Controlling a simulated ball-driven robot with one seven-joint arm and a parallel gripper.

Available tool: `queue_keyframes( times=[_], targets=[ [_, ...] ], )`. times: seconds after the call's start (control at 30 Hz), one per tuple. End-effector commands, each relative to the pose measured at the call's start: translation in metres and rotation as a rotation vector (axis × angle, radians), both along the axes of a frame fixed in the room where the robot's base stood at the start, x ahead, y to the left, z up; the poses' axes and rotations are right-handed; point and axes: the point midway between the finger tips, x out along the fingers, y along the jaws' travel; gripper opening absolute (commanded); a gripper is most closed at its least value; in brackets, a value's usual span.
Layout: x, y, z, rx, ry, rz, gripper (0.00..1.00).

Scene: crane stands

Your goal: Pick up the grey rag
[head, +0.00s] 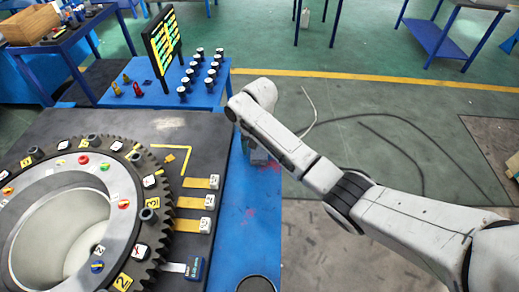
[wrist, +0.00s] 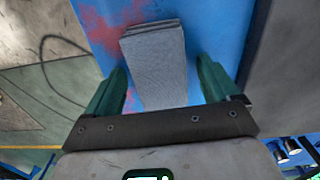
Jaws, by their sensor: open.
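The grey rag (wrist: 157,58) is a folded, layered stack lying flat on the blue tabletop (head: 245,222). In the wrist view it sits between the two green fingers of my gripper (wrist: 161,66), a little left of the middle. My gripper is open, with a gap between each finger and the rag. I cannot tell how far the fingertips are above the table. In the head view my arm reaches over the blue strip, and its links hide most of the rag and the gripper.
A large toothed gear ring (head: 148,246) with coloured markers fills the dark bench at the left. A black display panel (head: 162,40) and several small knobs stand behind. Open floor lies to the right.

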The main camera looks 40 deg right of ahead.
Motion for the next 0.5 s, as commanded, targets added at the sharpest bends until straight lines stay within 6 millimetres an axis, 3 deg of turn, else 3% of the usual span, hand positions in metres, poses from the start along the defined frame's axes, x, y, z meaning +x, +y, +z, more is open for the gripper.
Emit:
queue_keyframes(
  times=[0.23, 0.5],
  targets=[
    [0.0000, -0.0001, -0.0015, 0.000, 0.000, 0.000, 0.87],
    [0.0001, -0.0001, -0.0013, 0.000, 0.000, 0.000, 0.61]
  ],
)
